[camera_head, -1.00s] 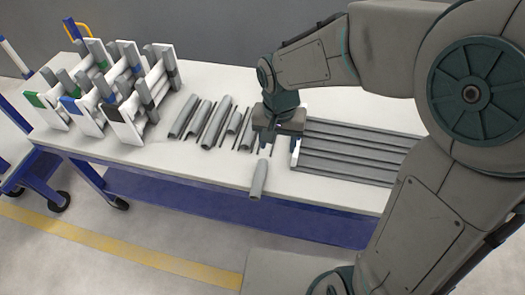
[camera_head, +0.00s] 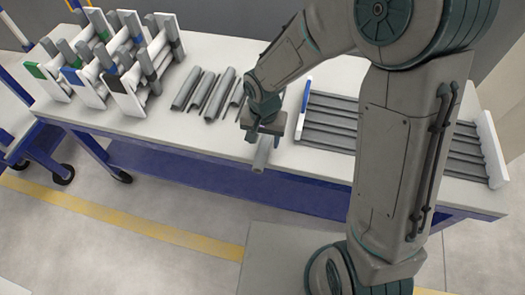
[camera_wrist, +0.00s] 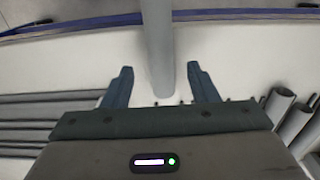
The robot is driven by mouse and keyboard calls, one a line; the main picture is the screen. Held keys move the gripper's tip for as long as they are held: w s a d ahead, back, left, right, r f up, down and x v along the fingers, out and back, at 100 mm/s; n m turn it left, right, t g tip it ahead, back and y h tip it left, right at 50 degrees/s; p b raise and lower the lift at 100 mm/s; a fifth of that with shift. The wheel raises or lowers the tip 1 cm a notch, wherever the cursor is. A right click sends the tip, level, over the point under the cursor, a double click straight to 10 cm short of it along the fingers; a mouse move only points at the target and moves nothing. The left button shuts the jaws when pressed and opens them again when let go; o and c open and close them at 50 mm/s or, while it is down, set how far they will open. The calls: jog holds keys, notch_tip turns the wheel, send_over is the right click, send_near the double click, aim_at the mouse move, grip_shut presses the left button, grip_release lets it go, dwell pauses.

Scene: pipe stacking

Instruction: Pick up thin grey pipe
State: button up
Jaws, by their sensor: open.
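A grey pipe (camera_head: 261,157) lies near the front edge of the white table, its near end sticking out from under my gripper. My gripper (camera_head: 261,139) is above the pipe and hides its far part. In the wrist view, my gripper (camera_wrist: 159,69) is open, with one finger on each side of the grey pipe (camera_wrist: 158,40). Gaps show between the pipe and both fingers. Other grey pipes (camera_head: 205,92), thick and thin, lie in a row on the table left of my gripper; some are partly hidden by it.
A tray (camera_head: 308,88) of long grey bars is close to the right of my gripper. White racks (camera_head: 125,92) with pipes stand at the table's left end. The white table (camera_head: 190,135) is clear along its front left. A blue cart (camera_head: 40,160) stands at the left.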

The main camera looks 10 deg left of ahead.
aim_at(263, 146)
notch_tip(263, 146, down, 4)
jog(key=shift+a+r, duration=0.1)
jog(key=shift+r, duration=0.05)
jog(key=c, duration=1)
jog(key=shift+c, duration=0.2)
